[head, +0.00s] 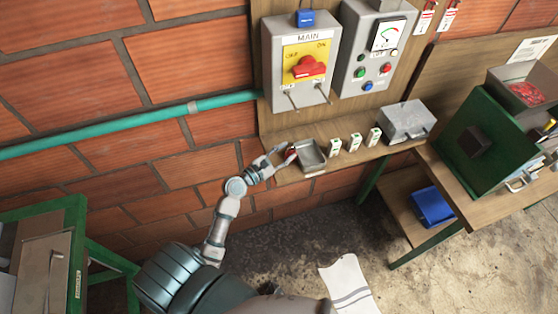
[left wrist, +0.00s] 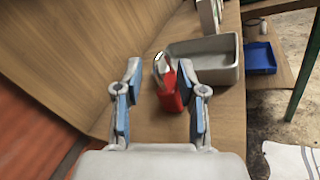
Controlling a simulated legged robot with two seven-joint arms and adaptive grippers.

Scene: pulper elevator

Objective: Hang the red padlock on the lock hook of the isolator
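The red padlock (head: 291,152) is at the left end of the wooden shelf, beside the grey open tray. In the left wrist view the padlock (left wrist: 171,96) has its pale metal shackle pointing up and away. My left gripper (head: 279,156) is at the padlock. In the left wrist view its blue-padded fingers (left wrist: 160,110) are apart, with the padlock between them, nearer the right finger; a gap shows at the left finger. The isolator (head: 298,62) is the grey MAIN box on the wall above, with a red handle (head: 308,67) and thin metal hooks (head: 293,99) below. My right gripper is not in view.
The grey tray (head: 311,158) stands right of the padlock; it also shows in the left wrist view (left wrist: 205,58). Several small white boxes (head: 354,141) and a grey metal box (head: 407,122) stand further right. A teal pipe (head: 120,124) runs along the brick wall.

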